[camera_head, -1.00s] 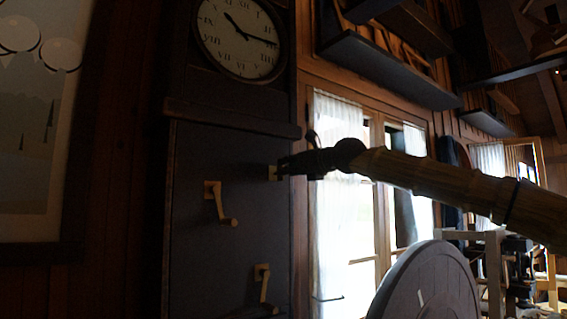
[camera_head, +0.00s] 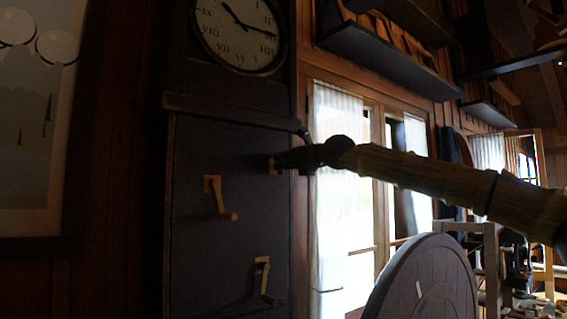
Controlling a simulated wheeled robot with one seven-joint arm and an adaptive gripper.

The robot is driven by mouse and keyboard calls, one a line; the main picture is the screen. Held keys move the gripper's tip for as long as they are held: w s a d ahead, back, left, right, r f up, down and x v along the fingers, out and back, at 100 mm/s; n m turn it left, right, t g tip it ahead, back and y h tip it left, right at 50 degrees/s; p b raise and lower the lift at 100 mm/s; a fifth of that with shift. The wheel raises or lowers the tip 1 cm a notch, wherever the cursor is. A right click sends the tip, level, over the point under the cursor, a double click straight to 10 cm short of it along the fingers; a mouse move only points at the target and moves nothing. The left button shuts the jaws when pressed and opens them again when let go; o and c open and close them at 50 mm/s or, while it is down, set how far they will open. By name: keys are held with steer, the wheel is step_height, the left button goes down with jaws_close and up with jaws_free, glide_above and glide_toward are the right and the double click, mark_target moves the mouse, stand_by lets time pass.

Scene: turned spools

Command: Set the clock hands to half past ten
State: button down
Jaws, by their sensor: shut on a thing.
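The clock dial (camera_head: 238,55) is at the top of a dark tall case, its upper edge cut off by the frame. The short hand (camera_head: 231,14) points to the upper left, near ten. The long hand (camera_head: 262,31) points right and slightly down, near the three. Cranks sit on the case front: one at the left (camera_head: 218,198), one lower (camera_head: 264,280), and one by its pale plate (camera_head: 273,166), mostly hidden by my gripper. My dark gripper (camera_head: 282,161) is at that right-hand crank, shut on it; its fingers are hard to make out.
A ledge (camera_head: 232,112) juts out below the dial. A round wooden disc (camera_head: 425,280) stands at the lower right, below my arm. A curtained window (camera_head: 345,180) is behind, with dark shelves (camera_head: 385,60) above. The space before the two other cranks is clear.

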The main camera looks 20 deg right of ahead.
steer(key=shift+m, duration=0.3)
steer(key=shift+w+d+f+m+b, duration=0.1)
steer(key=shift+d+f+m+b, duration=0.15)
steer(key=shift+m+b, duration=2.25)
steer(key=shift+w+d+f+m+b, duration=0.1)
steer(key=shift+d+m+b, duration=0.1)
steer(key=shift+m+b, duration=2.3)
steer(key=shift+d+f+m+b, duration=0.25)
steer(key=shift+m+b, duration=1.1)
steer(key=shift+m, duration=2.25)
steer(key=shift+r, duration=0.1)
steer(key=c, duration=1.6)
jaws_free()
